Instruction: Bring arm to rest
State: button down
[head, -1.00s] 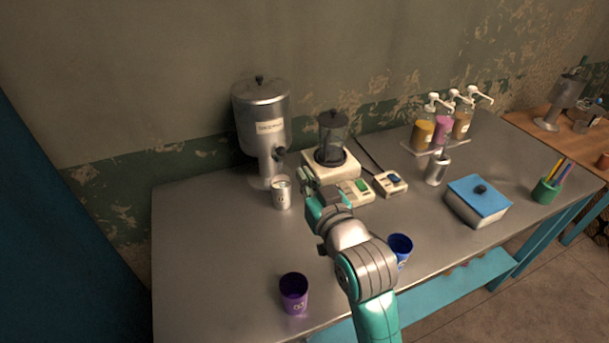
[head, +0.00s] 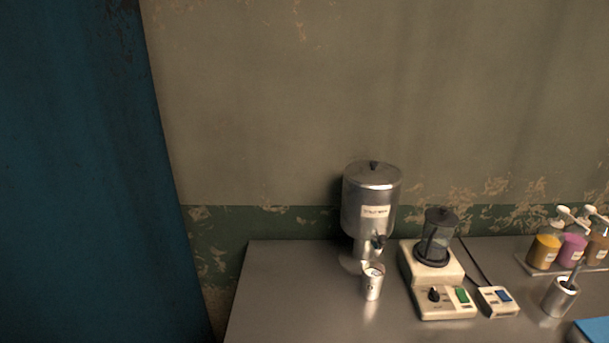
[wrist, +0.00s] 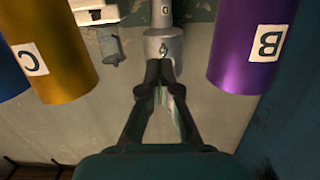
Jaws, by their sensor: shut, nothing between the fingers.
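My gripper (wrist: 160,82) shows in the wrist view, with its two dark fingers drawn together at the tips and nothing held. Part of a blue cup (wrist: 9,80) shows at the left edge. The wrist view looks upside down. My arm and gripper are out of the head view.
In the head view, a metal dispenser (head: 369,205) stands near the wall with a silver cup (head: 372,284) beside its tap. Right of it are a blender (head: 437,240), a small switch box (head: 497,301), a metal container (head: 560,297) and pump bottles (head: 572,248). The table's left part (head: 290,300) is clear.

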jog(key=s+f+g, duration=0.1)
jog(key=s+f, duration=0.1)
jog(key=s, duration=1.2)
jog(key=s+f, duration=0.3)
jog(key=s, duration=1.2)
jog(key=shift+f+g, duration=0.35)
jog(key=shift+g, duration=0.05)
